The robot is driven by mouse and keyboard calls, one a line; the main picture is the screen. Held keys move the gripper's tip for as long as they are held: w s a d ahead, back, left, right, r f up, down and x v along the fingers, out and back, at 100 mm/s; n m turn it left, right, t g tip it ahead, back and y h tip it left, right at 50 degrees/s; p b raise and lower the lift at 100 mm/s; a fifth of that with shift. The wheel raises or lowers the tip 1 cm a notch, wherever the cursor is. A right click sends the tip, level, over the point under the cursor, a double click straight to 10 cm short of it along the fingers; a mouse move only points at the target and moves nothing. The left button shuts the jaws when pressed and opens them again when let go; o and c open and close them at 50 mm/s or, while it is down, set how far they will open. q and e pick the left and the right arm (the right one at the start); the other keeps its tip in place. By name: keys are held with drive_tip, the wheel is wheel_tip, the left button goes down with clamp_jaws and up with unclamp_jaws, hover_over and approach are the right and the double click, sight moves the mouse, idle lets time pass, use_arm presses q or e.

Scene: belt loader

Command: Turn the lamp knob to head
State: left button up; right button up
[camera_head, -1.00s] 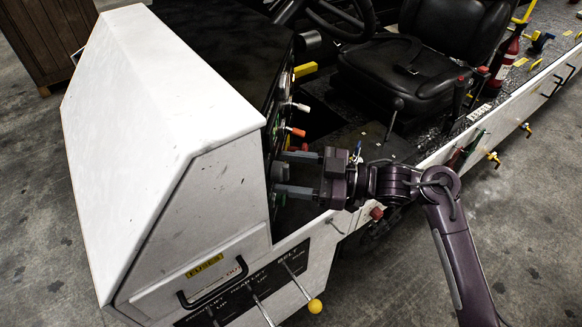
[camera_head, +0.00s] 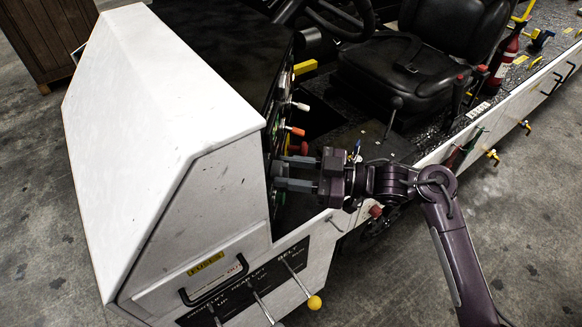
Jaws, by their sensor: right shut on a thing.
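My right gripper (camera_head: 281,172) reaches in from the right to the dashboard panel (camera_head: 272,150) of the white belt loader. Its two fingers lie one above the other at the panel face, shut on a control there. The lamp knob is between or behind the fingertips and I cannot make it out, nor its setting. Above the fingers, a red knob (camera_head: 297,149), an orange-tipped lever (camera_head: 297,131) and a white-tipped lever (camera_head: 301,106) stick out of the panel. My left gripper is not in view.
The white hood (camera_head: 160,100) stands left of the panel. A steering wheel (camera_head: 341,14) and black seat (camera_head: 419,60) are behind. Below are the lift and belt levers, one with a yellow ball (camera_head: 314,302). Open space lies right of the panel, above the cab floor.

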drive_tip(key=shift+w+r+m+p, duration=0.1)
drive_tip(key=shift+m+p, duration=7.95)
drive_tip(key=shift+m, duration=0.55)
drive_tip(key=o, duration=1)
drive_tip(key=shift+d, duration=0.1)
